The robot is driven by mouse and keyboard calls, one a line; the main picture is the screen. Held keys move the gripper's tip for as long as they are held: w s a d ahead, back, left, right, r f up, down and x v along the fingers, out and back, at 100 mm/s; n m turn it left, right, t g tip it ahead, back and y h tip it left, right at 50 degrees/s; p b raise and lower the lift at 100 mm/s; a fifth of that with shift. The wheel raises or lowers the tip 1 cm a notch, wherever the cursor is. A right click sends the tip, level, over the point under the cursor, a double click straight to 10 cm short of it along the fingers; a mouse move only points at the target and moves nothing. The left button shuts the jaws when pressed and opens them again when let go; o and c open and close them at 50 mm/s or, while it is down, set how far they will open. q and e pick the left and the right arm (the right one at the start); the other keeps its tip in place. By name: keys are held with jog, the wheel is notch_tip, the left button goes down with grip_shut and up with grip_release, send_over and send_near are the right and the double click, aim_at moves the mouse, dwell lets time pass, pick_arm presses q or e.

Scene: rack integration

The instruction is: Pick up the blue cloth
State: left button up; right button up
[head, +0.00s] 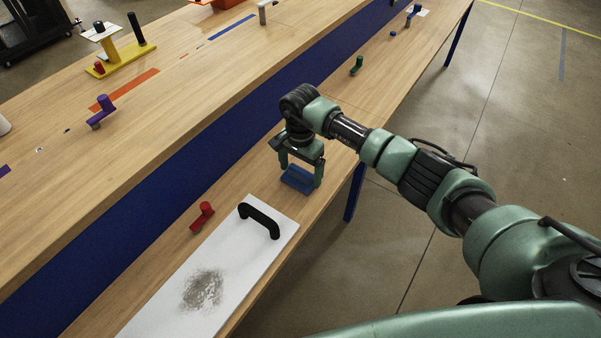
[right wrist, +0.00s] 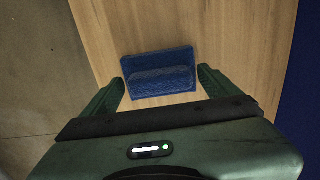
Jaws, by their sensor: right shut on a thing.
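The blue cloth (head: 297,182) is a small block-like blue pad with a raised ridge, at the near wooden bench's front part in the head view. My right gripper (head: 301,173) points down over it, with one finger at each end. The right wrist view shows the blue cloth (right wrist: 158,62) between the two green fingertips (right wrist: 160,79), and the gripper is shut on it. I cannot tell whether the cloth is lifted off the wood. My left gripper is not in view.
A white board (head: 230,272) with a black handle (head: 260,219) and a grey smudge (head: 202,290) lies nearer on the bench. A green piece (head: 357,65) stands farther along. A blue panel (head: 190,170) borders the bench.

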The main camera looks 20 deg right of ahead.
aim_at(301, 170)
notch_tip(301, 170, up, 20)
jog(key=b, duration=0.3)
